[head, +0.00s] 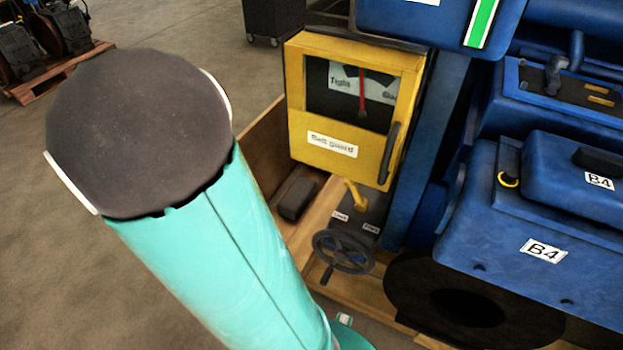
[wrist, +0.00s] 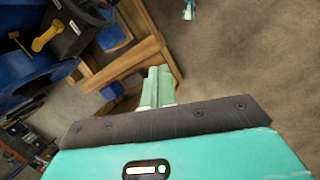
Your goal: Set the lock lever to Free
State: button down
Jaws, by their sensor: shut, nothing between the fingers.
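The lock lever (head: 355,195) is a small yellow lever on a dark block below the yellow belt guard box. It leans up and to the left in the head view. Two small white labels sit by it, a left one (head: 340,215) and a right one (head: 371,228); the left seems to read Lock, the right Free. The lever also shows at the upper left of the wrist view (wrist: 45,38). My gripper (wrist: 158,70) shows there as two teal fingers shut together, empty, to the right of the lever and apart from it.
A dark handwheel (head: 344,251) stands just in front of the lever. The yellow belt guard box (head: 300,135) overhangs behind it, and the blue engine (head: 490,240) fills the right. A wooden pallet frame (wrist: 125,62) lies between my fingers and the lever. Open floor (head: 170,30) is at the left.

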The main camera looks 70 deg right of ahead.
aim_at(356, 192)
jog(key=s+d+f+g+h, duration=0.4)
jog(key=d+f, duration=0.2)
jog(key=d, duration=0.4)
jog(key=s+d+f+g+h, duration=0.4)
jog(key=d+f, duration=0.3)
jog(key=d, duration=0.2)
jog(key=s+d+f+g+h, duration=0.4)
jog(key=s+d+f, duration=0.1)
jog(key=d, duration=0.5)
jog(key=shift+s+d+f+m+g, duration=0.15)
jog(key=shift+d+f+m+g, duration=0.25)
jog(key=shift+f, duration=0.25)
jog(key=s+a+x, duration=0.1)
jog(key=a+x, duration=0.1)
jog(key=x, duration=1)
jog(key=shift+s+r, duration=0.5)
jog(key=shift+s, duration=0.15)
jog(key=shift+r, duration=0.15)
